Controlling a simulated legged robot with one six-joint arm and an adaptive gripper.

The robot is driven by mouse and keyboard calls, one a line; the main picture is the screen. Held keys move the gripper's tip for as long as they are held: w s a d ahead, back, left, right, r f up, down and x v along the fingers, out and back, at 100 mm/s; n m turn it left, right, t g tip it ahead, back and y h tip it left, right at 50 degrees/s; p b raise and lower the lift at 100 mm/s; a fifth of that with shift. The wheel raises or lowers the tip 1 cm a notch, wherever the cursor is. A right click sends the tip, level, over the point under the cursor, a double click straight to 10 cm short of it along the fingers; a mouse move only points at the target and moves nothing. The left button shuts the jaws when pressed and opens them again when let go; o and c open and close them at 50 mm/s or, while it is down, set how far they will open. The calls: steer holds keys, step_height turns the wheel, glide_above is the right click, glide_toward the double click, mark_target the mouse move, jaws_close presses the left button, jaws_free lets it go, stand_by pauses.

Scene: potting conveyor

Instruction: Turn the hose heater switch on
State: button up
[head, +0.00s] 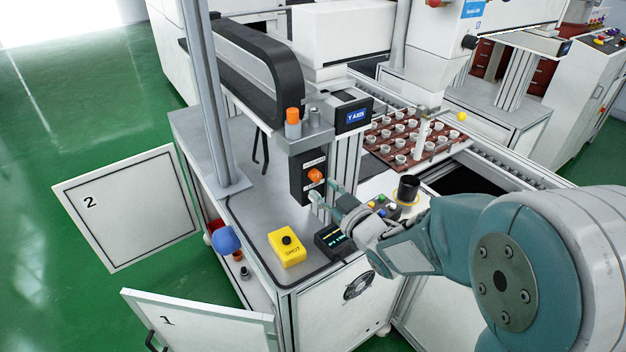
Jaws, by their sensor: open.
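A black switch box (305,190) with small white labels is fixed to the front of the machine's upright, below the Y AXIS sign. An orange rotary knob (315,175) sits on its face; I take it for the hose heater switch, but the labels are too small to read. I cannot tell the knob's setting for sure. My gripper (323,196) is open and empty, just below and to the right of the knob. Its fingers point up and left toward the box and overlap its lower right edge. I cannot tell whether they touch it.
A yellow box with a black button (288,245) and a small display (332,239) stand on the bench below. A black cup (408,187) and a button panel (383,206) are right of my gripper. Cabinet doors 2 (125,225) and 1 (200,325) stand open.

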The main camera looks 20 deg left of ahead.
mark_target(319, 177)
steer(key=shift+w+d+r, duration=0.1)
steer(key=shift+w+r, duration=0.1)
steer(key=shift+w, duration=0.75)
steer(key=shift+w+a, duration=0.4)
steer(key=shift+a+f, duration=0.15)
steer(key=shift+a, duration=1)
steer(key=shift+c, duration=1.1)
steer(key=shift+w, duration=0.1)
steer(key=c, duration=0.4)
steer(key=shift+d+r, duration=0.25)
steer(key=shift+d, duration=0.4)
jaws_close()
